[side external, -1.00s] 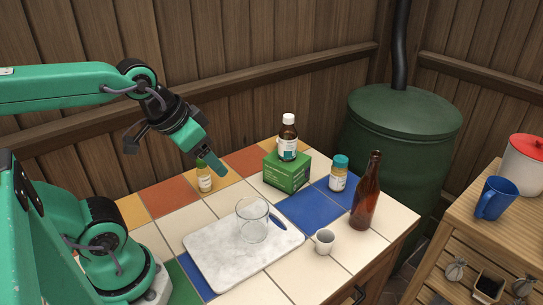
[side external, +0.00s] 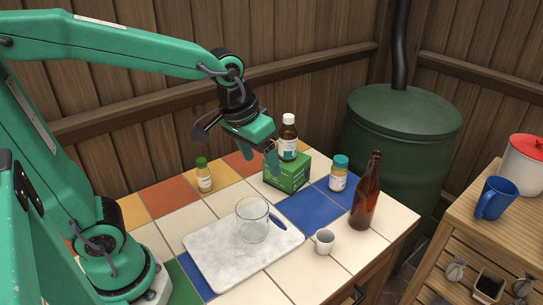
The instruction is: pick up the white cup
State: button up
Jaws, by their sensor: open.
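My gripper (side external: 270,156) is open and empty. It is in the air above the back part of the table, in front of the green box in the picture, up and to the left of the cup. It is well apart from the cup, and nothing hides the cup.
A clear glass (side external: 252,222) stands on the marble board (side external: 220,258). A brown bottle (side external: 366,192) stands right of the cup. Behind are a green box (side external: 288,174) bearing a medicine bottle (side external: 288,137), a teal-capped jar (side external: 338,174) and a green-capped jar (side external: 204,176).

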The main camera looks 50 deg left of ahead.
jog(key=w+d+f+n+g, duration=0.1)
jog(key=w+d+f+g, duration=0.1)
jog(key=w+d+f, duration=0.45)
jog(key=g, duration=0.1)
send_over(325, 236)
jog(key=s+d, duration=0.1)
notch_tip(325, 236, down, 8)
jog(key=shift+n, duration=0.3)
jog(key=shift+s+d+f, duration=0.1)
jog(key=shift+f, duration=1.85)
jog(key=shift+s+f, duration=0.1)
jog(key=shift+f, duration=1.8)
jog(key=c, duration=1)
jog(key=shift+r, duration=0.15)
jog(key=shift+r, duration=0.5)
jog(key=r, duration=0.3)
jog(key=shift+s+d+r, duration=0.15)
jog(key=shift+s+d, duration=0.05)
jog(key=s+d+r, duration=0.2)
jog(key=s, duration=0.1)
jog(key=s+d+r, duration=0.2)
jog(key=s, duration=0.1)
jog(key=s+d+r, duration=0.2)
jog(key=shift+s+d+r, duration=0.25)
jog(key=shift+s+d, duration=0.15)
